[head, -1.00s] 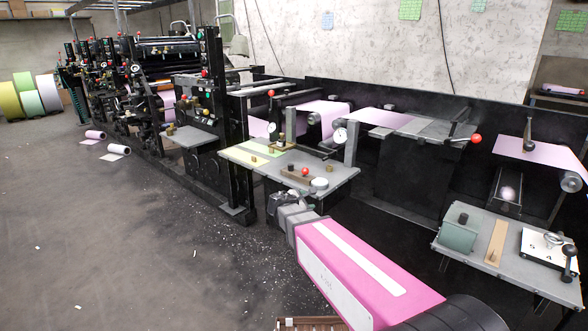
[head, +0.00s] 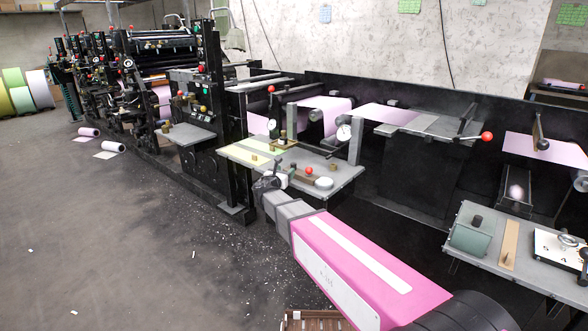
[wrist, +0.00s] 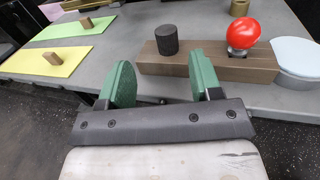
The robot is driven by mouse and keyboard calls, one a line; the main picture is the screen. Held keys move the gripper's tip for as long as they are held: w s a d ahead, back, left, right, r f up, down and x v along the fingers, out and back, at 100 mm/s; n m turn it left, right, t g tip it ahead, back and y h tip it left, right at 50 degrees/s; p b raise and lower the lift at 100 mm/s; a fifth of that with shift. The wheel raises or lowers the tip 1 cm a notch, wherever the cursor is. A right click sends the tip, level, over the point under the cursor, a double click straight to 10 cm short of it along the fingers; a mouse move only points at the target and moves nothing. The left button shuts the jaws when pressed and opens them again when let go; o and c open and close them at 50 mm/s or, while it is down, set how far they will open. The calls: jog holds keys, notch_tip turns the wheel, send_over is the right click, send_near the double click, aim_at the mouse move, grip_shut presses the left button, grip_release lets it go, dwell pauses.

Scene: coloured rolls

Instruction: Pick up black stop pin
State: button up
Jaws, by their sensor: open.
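A short black cylinder, which looks like the black stop pin (wrist: 166,40), stands upright on a brown block (wrist: 215,68) in the wrist view. A red ball knob (wrist: 243,33) stands on the same block, to the pin's right. My gripper (wrist: 163,76) is open, its two green fingers apart and empty. The pin shows beyond the gap between the fingers, clear of both. In the head view my gripper (head: 272,182) is at the near edge of the grey table (head: 345,172), beside the brown block (head: 300,178); I cannot make out the pin there.
A pale round dish (wrist: 296,58) sits right of the block. Yellow (wrist: 45,61) and green (wrist: 75,28) sheets with small wooden pegs lie to the left. Bare tabletop lies between sheets and block.

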aim_at(292, 165)
jog(key=x, duration=0.7)
jog(key=shift+d+r, duration=0.2)
jog(key=shift+d, duration=0.2)
jog(key=shift+c, duration=0.3)
jog(key=c, duration=1)
